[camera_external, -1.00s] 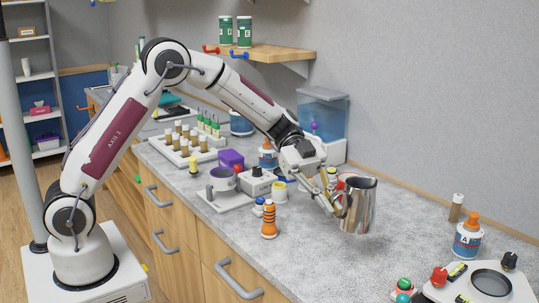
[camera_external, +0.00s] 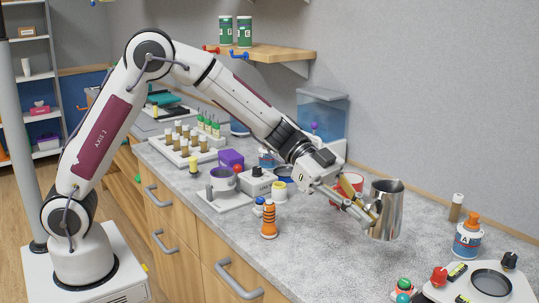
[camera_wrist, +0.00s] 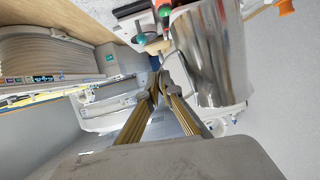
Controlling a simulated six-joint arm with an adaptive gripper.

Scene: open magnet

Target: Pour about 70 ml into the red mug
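My gripper (camera_external: 366,208) is shut on the handle side of a shiny steel pitcher (camera_external: 387,212). The pitcher is close to upright and looks to be just above the counter. In the wrist view my gripper's fingers (camera_wrist: 156,88) close together beside the pitcher (camera_wrist: 212,58); the handle is mostly hidden. The liquid inside cannot be seen.
A blue-labelled bottle (camera_external: 467,238) and a tray with a round dark dish (camera_external: 491,283) lie to the right. An orange-striped bottle (camera_external: 269,220) and a grey device (camera_external: 257,184) stand to the left. The counter (camera_external: 330,262) in front is clear. The wall is close behind.

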